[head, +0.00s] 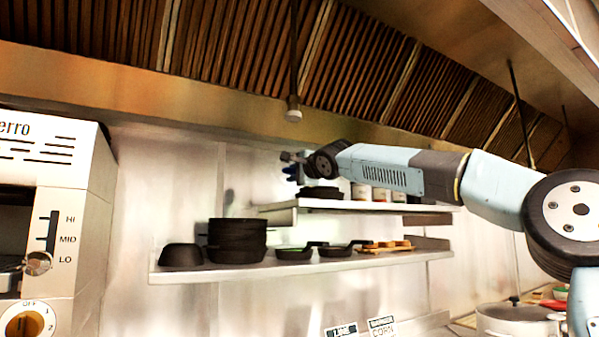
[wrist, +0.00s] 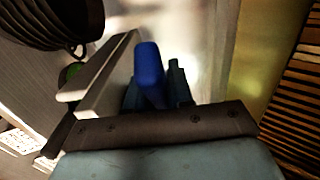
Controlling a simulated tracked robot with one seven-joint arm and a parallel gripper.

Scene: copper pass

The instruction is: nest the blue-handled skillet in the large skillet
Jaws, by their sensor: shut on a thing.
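My gripper (head: 293,158) is at the left end of the upper shelf, near the wall. It is shut on the blue handle of the blue-handled skillet (head: 291,171). In the wrist view the blue handle (wrist: 148,70) stands between my fingers (wrist: 155,88). The skillet's pan body is not clear in the wrist view. A dark flat pan (head: 320,192) shows on the upper shelf just below my wrist; I cannot tell whether it is the large skillet or the body of the held one.
The upper shelf (head: 310,204) also bears several canisters (head: 380,194). The lower shelf (head: 330,264) holds a dark bowl (head: 180,256), a stack of dark pans (head: 237,240), small skillets (head: 295,253) and a wooden tray (head: 385,246). An oven (head: 75,190) stands at left.

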